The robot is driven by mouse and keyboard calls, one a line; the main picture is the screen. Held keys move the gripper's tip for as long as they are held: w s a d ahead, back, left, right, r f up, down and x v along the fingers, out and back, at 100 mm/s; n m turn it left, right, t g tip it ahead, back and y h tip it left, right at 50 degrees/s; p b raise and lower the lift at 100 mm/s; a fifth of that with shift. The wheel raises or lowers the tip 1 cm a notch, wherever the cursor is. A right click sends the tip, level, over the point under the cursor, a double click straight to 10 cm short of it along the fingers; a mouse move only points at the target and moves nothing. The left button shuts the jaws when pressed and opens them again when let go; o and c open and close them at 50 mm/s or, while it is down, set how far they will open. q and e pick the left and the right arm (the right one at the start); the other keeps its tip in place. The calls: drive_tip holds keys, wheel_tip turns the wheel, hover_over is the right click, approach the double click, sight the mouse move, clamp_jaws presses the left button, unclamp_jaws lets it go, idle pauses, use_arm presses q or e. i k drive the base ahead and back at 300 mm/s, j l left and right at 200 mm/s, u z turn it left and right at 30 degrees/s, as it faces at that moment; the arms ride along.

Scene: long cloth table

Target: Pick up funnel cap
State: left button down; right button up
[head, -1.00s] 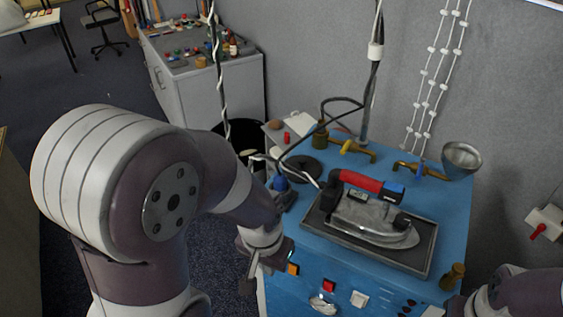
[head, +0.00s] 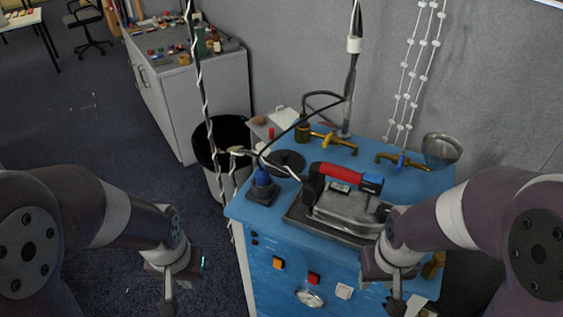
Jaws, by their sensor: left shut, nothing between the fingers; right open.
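A grey metal funnel-shaped cap (head: 441,151) sits at the far right corner of the blue ironing station (head: 236,207), beside a brass tap (head: 403,161). No gripper touches it. My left gripper (head: 169,300) is shut and empty, over the floor left of the station. My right gripper (head: 396,298) is open and empty, in front of the station's right side, nearer to me than the funnel cap. My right forearm hides part of the station's right side.
An iron (head: 345,207) with a red handle stands on a dark plate, between my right gripper and the back of the station. A second brass tap (head: 334,141), a blue-topped item (head: 262,181) and a brass cylinder (head: 434,266) are nearby. Cables hang above.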

sight(294, 161)
drive_tip(key=i+j+z, duration=0.15)
drive_tip(key=j, duration=0.9)
drive_tip(key=j+z, duration=0.2)
drive_tip(key=j, duration=0.8)
drive_tip(key=i+j+z, duration=0.1)
drive_tip(key=i+j, duration=0.15)
drive_tip(key=i, duration=0.25)
drive_tip(key=i+j+z, duration=0.1)
drive_tip(key=i+j, duration=0.15)
drive_tip(key=i, duration=0.2)
